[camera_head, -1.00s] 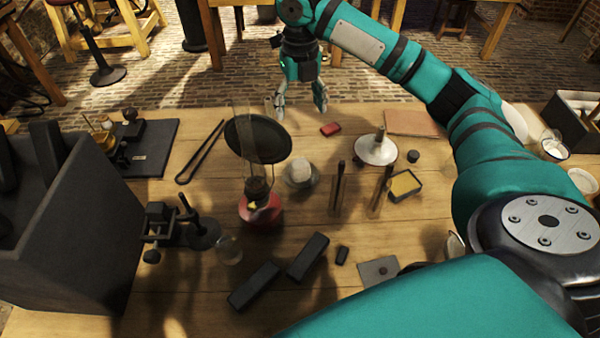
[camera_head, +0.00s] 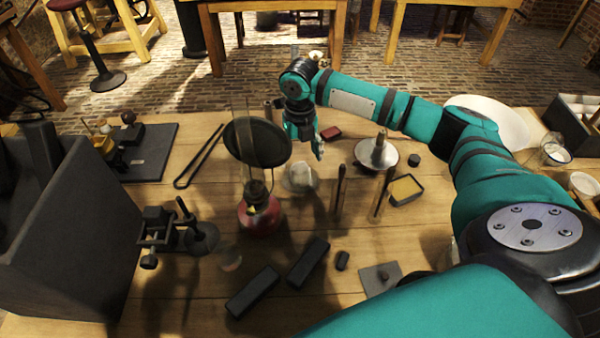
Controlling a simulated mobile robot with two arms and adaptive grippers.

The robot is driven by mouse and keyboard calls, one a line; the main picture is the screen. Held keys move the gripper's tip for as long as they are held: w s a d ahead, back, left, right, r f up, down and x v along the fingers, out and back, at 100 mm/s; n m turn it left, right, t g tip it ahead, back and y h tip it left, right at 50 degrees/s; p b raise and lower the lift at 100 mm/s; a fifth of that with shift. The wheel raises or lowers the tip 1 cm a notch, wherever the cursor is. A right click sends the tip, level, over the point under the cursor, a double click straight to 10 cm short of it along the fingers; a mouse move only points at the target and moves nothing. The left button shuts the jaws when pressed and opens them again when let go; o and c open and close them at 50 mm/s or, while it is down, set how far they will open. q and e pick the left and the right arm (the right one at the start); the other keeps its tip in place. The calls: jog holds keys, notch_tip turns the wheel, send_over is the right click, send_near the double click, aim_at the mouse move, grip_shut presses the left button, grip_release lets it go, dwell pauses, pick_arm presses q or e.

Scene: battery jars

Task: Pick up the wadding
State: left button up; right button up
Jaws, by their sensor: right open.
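The wadding (camera_head: 300,173) is a pale, rounded tuft in a small clear glass dish (camera_head: 301,187) near the middle of the table. My right gripper (camera_head: 307,147) is open, above and just behind the wadding, pointing down. One finger shows clearly at its right; the other is partly hidden beside the dark round disc. I cannot tell whether the fingers touch the wadding, but they seem above it. My left gripper is not in view.
A red-based lamp (camera_head: 260,216) with a tall glass chimney and a dark disc (camera_head: 257,140) stand close left. Dark blocks (camera_head: 252,292) lie in front.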

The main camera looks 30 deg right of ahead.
aim_at(300, 167)
notch_tip(300, 167, down, 5)
jog(key=shift+f+p, duration=0.1)
jog(key=shift+p, duration=0.3)
jog(key=c, duration=0.9)
